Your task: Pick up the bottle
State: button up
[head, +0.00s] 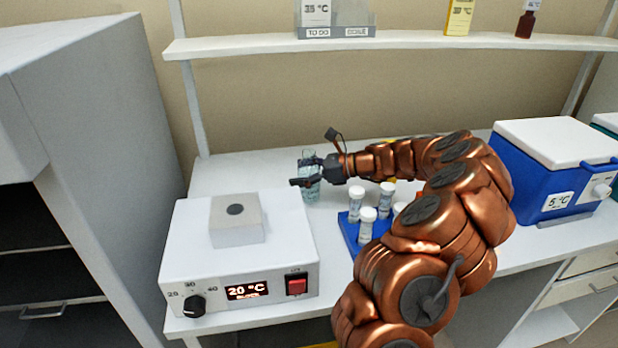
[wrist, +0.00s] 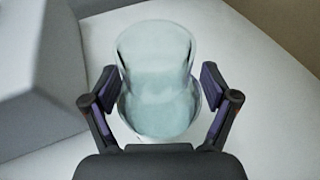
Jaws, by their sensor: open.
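A clear vessel (head: 309,190) with pale blue-green contents stands upright on the bench behind the heater unit. It looks like the bottle; its top is open or clear in the wrist view (wrist: 157,75), and I cannot make out a cap. My gripper (head: 304,172) is open around its upper part, reaching in from the right. In the wrist view my gripper (wrist: 160,91) has one finger on each side of the vessel, with a visible gap at the right finger. The left finger is very close to it, and I cannot tell whether it touches.
A white heater unit (head: 190,250) with a block (head: 236,222) stands at the front left. A blue rack (head: 350,232) of white-capped tubes sits under my arm. A blue cooler (head: 530,170) is at right. A shelf (head: 420,42) above holds a small brown bottle (head: 526,24).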

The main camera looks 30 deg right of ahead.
jog(key=c, duration=1.5)
